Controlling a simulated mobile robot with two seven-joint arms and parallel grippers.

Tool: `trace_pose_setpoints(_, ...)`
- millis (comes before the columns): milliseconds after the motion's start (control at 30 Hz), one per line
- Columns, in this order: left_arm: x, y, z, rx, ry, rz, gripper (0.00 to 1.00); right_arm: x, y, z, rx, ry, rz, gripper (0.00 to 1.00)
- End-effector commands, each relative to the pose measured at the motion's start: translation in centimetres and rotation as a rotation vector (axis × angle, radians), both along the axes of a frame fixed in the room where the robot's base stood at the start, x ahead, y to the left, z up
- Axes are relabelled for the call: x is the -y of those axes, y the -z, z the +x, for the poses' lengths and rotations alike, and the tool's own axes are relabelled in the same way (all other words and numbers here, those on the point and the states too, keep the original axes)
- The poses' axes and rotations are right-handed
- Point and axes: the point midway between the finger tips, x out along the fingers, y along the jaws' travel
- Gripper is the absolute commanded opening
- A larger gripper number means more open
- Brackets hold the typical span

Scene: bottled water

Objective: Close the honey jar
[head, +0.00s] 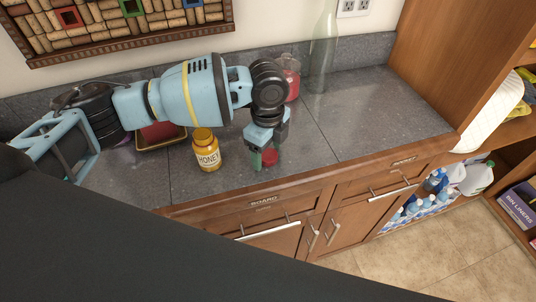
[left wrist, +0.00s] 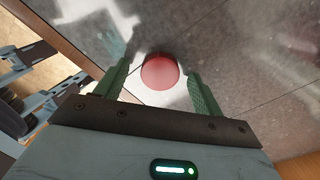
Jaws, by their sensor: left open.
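The honey jar (head: 206,152), amber with a white HONEY label, stands upright on the grey counter, left of my left gripper. Its top looks yellow-orange; I cannot tell whether a lid is on it. A red round, lid-like piece (head: 271,156) lies near the counter's front edge. In the left wrist view the red piece (left wrist: 160,72) shows as a disc between the green fingers. My left gripper (head: 265,158) points down over it, open, with a finger on either side; it also shows in the left wrist view (left wrist: 159,76). My right gripper is not in view.
A jar with red contents (head: 291,84) and a tall clear bottle (head: 322,50) stand at the back by the wall. The counter (head: 375,100) is clear on the right.

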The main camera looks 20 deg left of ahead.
Motion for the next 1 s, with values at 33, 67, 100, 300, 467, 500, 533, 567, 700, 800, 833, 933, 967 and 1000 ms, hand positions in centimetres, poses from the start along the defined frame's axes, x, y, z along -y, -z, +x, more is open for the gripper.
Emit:
trace_pose_setpoints(33, 0.02, 0.24, 0.01, 0.001, 0.0, 0.0, 0.68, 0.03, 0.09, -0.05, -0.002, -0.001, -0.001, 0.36)
trace_pose_setpoints(67, 0.03, 0.31, 0.02, 0.001, 0.0, -0.001, 0.68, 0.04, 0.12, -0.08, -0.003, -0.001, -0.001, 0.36)
trace_pose_setpoints(100, 0.03, 0.35, 0.02, 0.002, 0.001, -0.002, 0.68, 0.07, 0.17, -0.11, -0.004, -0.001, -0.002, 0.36)
trace_pose_setpoints(300, 0.04, 0.34, 0.02, 0.001, 0.001, 0.0, 0.68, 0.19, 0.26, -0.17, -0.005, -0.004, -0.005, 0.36)
trace_pose_setpoints(467, 0.04, 0.32, 0.02, 0.001, 0.001, 0.0, 0.59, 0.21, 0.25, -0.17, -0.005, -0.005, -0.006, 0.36)
trace_pose_setpoints(500, 0.04, 0.32, 0.02, 0.001, 0.001, 0.0, 0.54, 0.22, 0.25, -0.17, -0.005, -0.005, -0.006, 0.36)
trace_pose_setpoints(533, 0.04, 0.32, 0.02, 0.001, 0.001, -0.001, 0.5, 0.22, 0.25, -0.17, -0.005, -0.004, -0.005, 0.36)
trace_pose_setpoints(567, 0.04, 0.32, 0.02, 0.001, 0.001, 0.0, 0.46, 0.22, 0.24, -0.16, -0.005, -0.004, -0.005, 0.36)
trace_pose_setpoints(700, 0.04, 0.31, 0.02, 0.001, 0.001, 0.0, 0.28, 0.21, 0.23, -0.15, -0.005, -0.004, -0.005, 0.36)
trace_pose_setpoints(800, 0.04, 0.31, 0.02, 0.001, 0.001, 0.0, 0.21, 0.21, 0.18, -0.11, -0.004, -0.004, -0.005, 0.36)
trace_pose_setpoints(833, 0.04, 0.31, 0.02, 0.001, 0.001, 0.0, 0.21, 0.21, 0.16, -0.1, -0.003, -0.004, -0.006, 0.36)
trace_pose_setpoints(933, 0.04, 0.31, 0.02, 0.001, 0.001, 0.0, 0.21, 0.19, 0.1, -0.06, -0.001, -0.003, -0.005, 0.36)
trace_pose_setpoints(967, 0.04, 0.31, 0.02, 0.001, 0.001, -0.001, 0.21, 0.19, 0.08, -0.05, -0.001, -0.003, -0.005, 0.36)
trace_pose_setpoints(1000, 0.04, 0.28, 0.02, 0.001, 0.001, -0.001, 0.21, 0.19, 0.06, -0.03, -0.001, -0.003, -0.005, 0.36)
